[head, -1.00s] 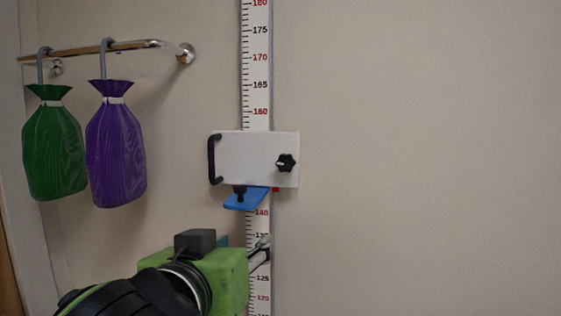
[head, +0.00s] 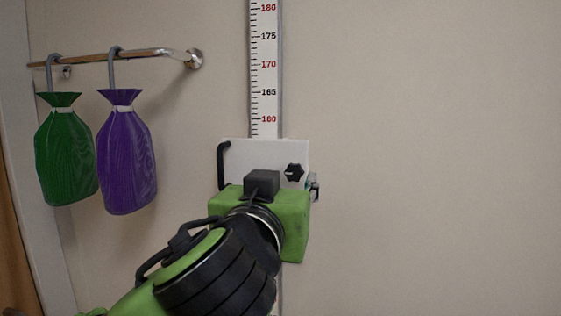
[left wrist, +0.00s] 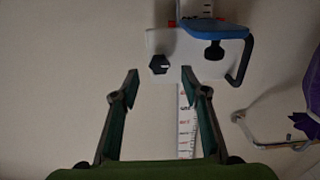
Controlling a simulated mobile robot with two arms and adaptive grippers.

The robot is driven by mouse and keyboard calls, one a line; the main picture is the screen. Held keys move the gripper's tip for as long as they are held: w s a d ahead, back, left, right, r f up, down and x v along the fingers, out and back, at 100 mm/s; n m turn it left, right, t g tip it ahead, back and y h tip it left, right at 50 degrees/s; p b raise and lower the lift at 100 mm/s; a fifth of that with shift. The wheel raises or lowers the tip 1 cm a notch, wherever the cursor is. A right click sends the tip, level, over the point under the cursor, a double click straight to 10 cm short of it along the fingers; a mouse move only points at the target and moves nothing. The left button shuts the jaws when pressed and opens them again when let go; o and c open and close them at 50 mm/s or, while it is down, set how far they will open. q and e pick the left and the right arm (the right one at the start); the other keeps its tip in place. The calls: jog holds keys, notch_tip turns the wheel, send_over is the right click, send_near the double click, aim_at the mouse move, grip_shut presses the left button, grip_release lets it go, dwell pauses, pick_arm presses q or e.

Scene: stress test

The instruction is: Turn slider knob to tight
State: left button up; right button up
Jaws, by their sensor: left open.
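The slider (head: 262,150) is a white plate on the wall-mounted measuring scale (head: 264,80). Its black knob (head: 294,173) is on the right side of the plate, just above and beside my left gripper. In the left wrist view the knob (left wrist: 159,64) is beyond the open fingers, between their lines and apart from them. My left gripper (left wrist: 158,72) is open and empty. In the head view its green body hides the lower plate and most of its fingers. The blue headpiece (left wrist: 217,31) shows only in the left wrist view. My right gripper is not in view.
A black handle (head: 222,167) is on the slider's left side. A green bag (head: 66,155) and a purple bag (head: 126,160) hang from a metal rail (head: 130,54) at the left. The wall to the right is bare.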

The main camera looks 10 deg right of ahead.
aim_at(294, 173)
pick_arm(q)
jog(key=p+x, duration=0.1)
jog(key=x, duration=0.4)
jog(key=shift+p, duration=0.35)
jog(key=shift+s, duration=0.1)
jog(key=c, duration=1.1)
